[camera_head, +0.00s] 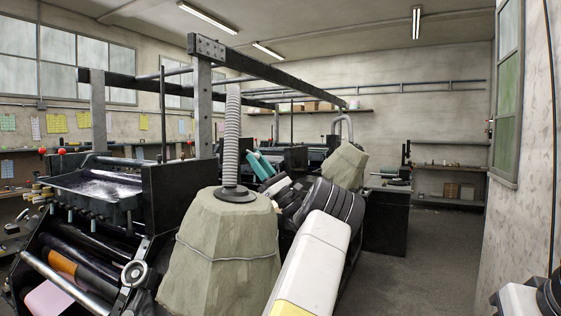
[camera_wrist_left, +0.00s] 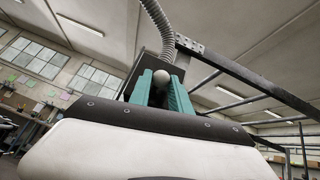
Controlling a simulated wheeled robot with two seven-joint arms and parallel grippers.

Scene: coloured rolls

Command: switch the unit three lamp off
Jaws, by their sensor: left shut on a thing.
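My left gripper (camera_head: 256,158) has teal fingers and reaches to the machine side behind the grey-green covered hood (camera_head: 222,255). In the left wrist view the gripper (camera_wrist_left: 161,80) is shut on a small part with a round pale grey knob (camera_wrist_left: 161,76), with one finger on each side. A dark body shows behind the knob, partly hidden by the fingers. I cannot tell a lamp or a unit number in either view. My right gripper is outside the head view; only part of my right arm shows at the lower right.
A black press with rollers (camera_head: 90,190) stands at the left. A grey ribbed hose (camera_head: 231,140) rises from the hood close to my left gripper. A beam frame (camera_head: 270,72) runs overhead. A second hood (camera_head: 343,165) stands farther back. The floor (camera_head: 435,250) at the right is clear.

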